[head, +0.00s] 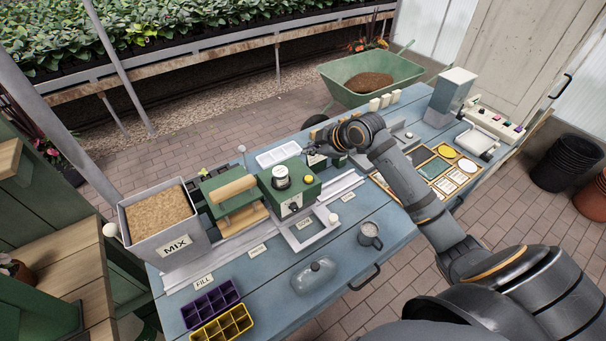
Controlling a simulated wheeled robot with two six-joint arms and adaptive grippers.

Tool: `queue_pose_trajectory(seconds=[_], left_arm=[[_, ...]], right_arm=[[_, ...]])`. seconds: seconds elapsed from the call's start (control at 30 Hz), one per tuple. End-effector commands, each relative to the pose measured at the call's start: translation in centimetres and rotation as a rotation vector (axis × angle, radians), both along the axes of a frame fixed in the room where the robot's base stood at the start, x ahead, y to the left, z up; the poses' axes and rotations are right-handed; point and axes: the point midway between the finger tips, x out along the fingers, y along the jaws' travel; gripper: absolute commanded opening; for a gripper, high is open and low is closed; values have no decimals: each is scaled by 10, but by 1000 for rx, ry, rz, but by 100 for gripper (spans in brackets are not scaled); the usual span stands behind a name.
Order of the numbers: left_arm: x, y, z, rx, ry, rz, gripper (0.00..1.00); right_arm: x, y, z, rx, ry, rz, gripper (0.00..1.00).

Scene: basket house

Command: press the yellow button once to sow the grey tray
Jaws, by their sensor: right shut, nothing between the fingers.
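The yellow button (309,180) is a small round knob on the right part of the top of a green machine (291,192), beside a white-capped hopper. A grey open frame (330,232) lies on the bench in front of that machine, by a label. I cannot tell whether a grey tray sits in it or under the machine. My right gripper (309,150) is shut and empty. In the picture it shows just above and behind the yellow button, apart from it. My left gripper is not in view.
A mix bin (170,244) and a wooden roller (233,189) stand left of the machine. Purple (211,304) and yellow (222,325) trays lie at the front left. A watering can (369,236) and a glass cloche (315,273) stand in front. A white tray (278,153) lies behind.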

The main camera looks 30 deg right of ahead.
Motion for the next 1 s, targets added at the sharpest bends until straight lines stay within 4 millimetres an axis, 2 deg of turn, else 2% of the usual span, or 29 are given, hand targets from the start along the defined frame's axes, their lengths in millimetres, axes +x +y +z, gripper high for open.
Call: queue_pose_trajectory(seconds=[0.3,0.47,0.67,0.93,1.0], left_arm=[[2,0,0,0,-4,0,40],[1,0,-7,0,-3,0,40],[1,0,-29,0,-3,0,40],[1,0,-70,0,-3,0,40],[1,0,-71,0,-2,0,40]], right_arm=[[0,0,0,-1,-1,0,0],[0,0,-7,-1,0,1,0],[0,0,-29,0,0,0,0],[0,0,-71,0,-1,-1,0],[0,0,-76,1,0,-1,0]])
